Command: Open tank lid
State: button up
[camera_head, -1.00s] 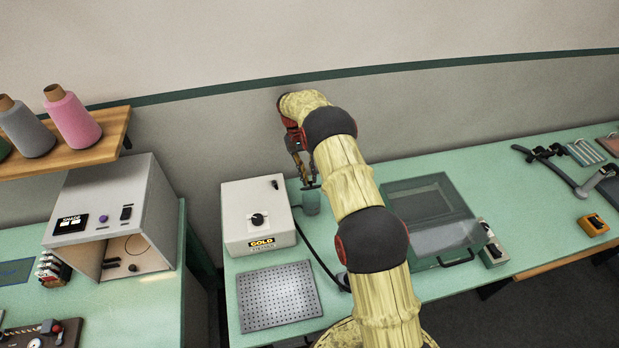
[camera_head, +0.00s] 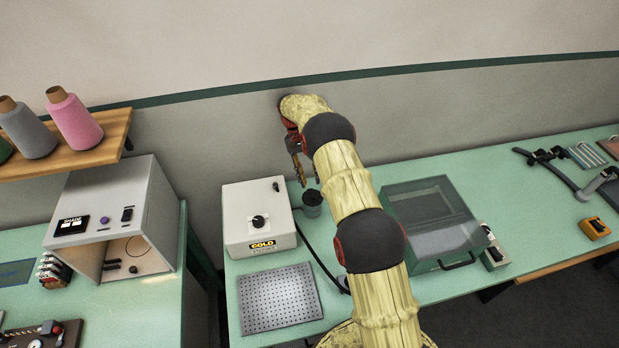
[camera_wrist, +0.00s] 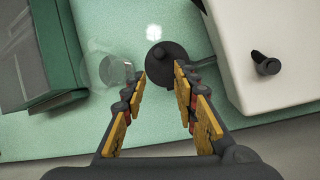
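A wide tank (camera_head: 425,208) with a see-through, grey-green lid (camera_head: 422,196) stands on the green table right of my arm. Its dark handle (camera_head: 459,263) is at the front edge. The lid looks shut. Part of the tank shows at left in the wrist view (camera_wrist: 40,55). My gripper (camera_head: 307,174) is open and empty, well left of the tank and behind my arm. It is just above a small pot (camera_head: 312,206) with a dark round lid. In the wrist view, that knobbed lid (camera_wrist: 160,68) lies just beyond my open fingertips (camera_wrist: 160,84), apparently untouched.
A clear glass (camera_wrist: 116,72) stands near the pot. A small grey box (camera_head: 493,250) is right of the tank. A dark cable crosses the table.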

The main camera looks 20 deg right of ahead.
jog(key=shift+o, duration=0.3)
notch_tip(320, 180, up, 10)
dwell(0.5)
dwell(0.4)
jog(key=n, duration=0.2)
send_over(310, 191)
jog(key=s+a, duration=0.1)
jog(key=s, duration=0.1)
notch_tip(310, 191, down, 5)
jog(key=s+a+r+n+t+b, duration=0.1)
jog(key=s+a+r+t+b, duration=0.3)
jog(key=s, duration=0.5)
jog(key=s+a+r+n+t+b, duration=0.1)
jog(key=s+a+r+n+b, duration=0.15)
jog(key=s+r, duration=0.45)
jog(key=s+a+t+b, duration=0.3)
jog(key=s+b, duration=0.2)
jog(key=s, duration=0.5)
jog(key=s+a+t+b, duration=0.3)
jog(key=s+b, duration=0.3)
jog(key=s, duration=0.4)
jog(key=shift+s+y+b, duration=0.25)
jog(key=shift+y+b, duration=0.05)
